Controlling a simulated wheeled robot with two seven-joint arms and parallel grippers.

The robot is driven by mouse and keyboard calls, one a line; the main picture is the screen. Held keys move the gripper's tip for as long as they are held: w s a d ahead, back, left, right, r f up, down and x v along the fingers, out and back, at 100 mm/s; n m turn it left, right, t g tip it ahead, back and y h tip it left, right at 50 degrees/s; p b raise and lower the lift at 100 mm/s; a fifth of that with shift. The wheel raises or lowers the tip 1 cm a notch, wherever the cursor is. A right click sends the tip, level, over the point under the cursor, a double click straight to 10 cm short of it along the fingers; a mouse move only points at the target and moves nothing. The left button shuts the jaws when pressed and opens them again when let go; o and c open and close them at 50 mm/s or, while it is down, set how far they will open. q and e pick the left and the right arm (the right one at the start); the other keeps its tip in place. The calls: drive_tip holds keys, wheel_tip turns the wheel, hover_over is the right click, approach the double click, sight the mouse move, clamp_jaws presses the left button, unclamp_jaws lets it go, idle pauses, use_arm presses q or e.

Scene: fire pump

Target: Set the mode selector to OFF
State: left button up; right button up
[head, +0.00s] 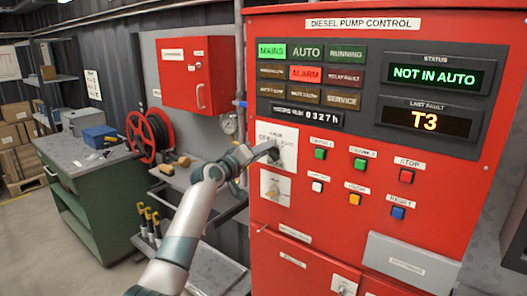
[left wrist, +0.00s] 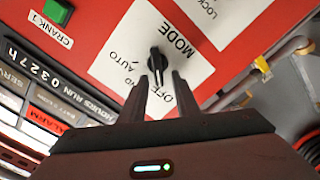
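The mode selector is a black knob (left wrist: 157,63) on a white plate marked MODE, AUTO and OFF, with one more label partly hidden. In the left wrist view the knob's long grip runs nearly up and down the picture. In the head view the white plate (head: 289,152) is on the red cabinet, and my left gripper reaches it from the left. My left gripper (left wrist: 160,77) is open, its two dark fingers spread at the knob's lower end. Whether they touch it is unclear. The pointer's exact mark cannot be told. My right gripper is not in view.
The cabinet (head: 350,195) has lit MAINS and ALARM lamps and a NOT IN AUTO status display (head: 433,75). A second selector plate (head: 275,187) sits just below, with coloured buttons to the right. A grey bench (head: 205,180) and red hose reel (head: 143,135) are at left.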

use_arm(q)
drive_tip(key=shift+s, duration=0.1)
drive_tip(key=b+v, duration=0.6)
drive_tip(key=v, duration=1.1)
drive_tip(key=shift+a, duration=0.1)
